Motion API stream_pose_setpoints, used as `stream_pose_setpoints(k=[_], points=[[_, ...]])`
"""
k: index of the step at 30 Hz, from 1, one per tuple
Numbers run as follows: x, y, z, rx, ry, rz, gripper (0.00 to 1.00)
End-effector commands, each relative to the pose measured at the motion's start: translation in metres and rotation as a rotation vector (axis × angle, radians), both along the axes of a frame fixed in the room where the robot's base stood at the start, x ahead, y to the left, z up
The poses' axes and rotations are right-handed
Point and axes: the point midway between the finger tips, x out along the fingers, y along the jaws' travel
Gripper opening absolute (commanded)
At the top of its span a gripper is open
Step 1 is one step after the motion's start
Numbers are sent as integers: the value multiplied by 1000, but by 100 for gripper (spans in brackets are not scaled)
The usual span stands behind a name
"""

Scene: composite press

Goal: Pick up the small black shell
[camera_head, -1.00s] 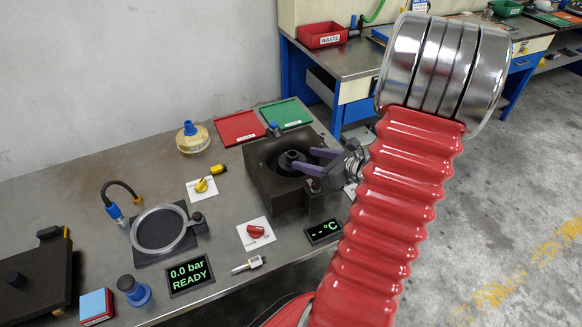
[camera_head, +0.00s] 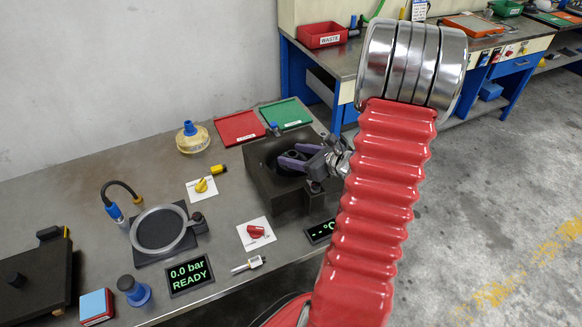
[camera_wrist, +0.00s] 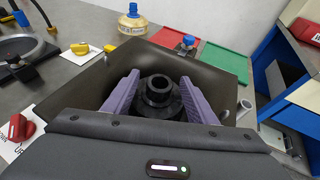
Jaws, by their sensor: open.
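The small black shell (camera_wrist: 158,88) stands in the round cavity of the dark press block (camera_head: 279,198). In the wrist view it is a stepped black ring with a round hole, upright between my gripper's two purple fingers. My gripper (camera_head: 293,160) is open, with one finger on each side of the shell. Gaps seem to show between fingers and shell; I cannot tell whether either touches. In the head view the fingers and wrist mostly hide the shell. The shell's lower part is hidden in the cavity.
Red tray (camera_head: 239,127) and green tray (camera_head: 286,114) lie behind the block. A yellow-clear bottle (camera_head: 192,139) stands at back left. A red knob (camera_head: 255,231), a ring fixture (camera_head: 158,230) and a display (camera_head: 191,274) are left of the block. The block's walls surround my fingers closely.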

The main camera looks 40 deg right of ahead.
Motion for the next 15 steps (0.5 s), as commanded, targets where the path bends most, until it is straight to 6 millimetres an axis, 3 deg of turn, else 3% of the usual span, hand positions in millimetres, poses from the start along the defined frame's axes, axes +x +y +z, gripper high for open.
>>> stream_pose_setpoints(k=[4,15], points=[[11,1,-5,-1,1,1,52],[12,1,-5,-1,1,0,52]])
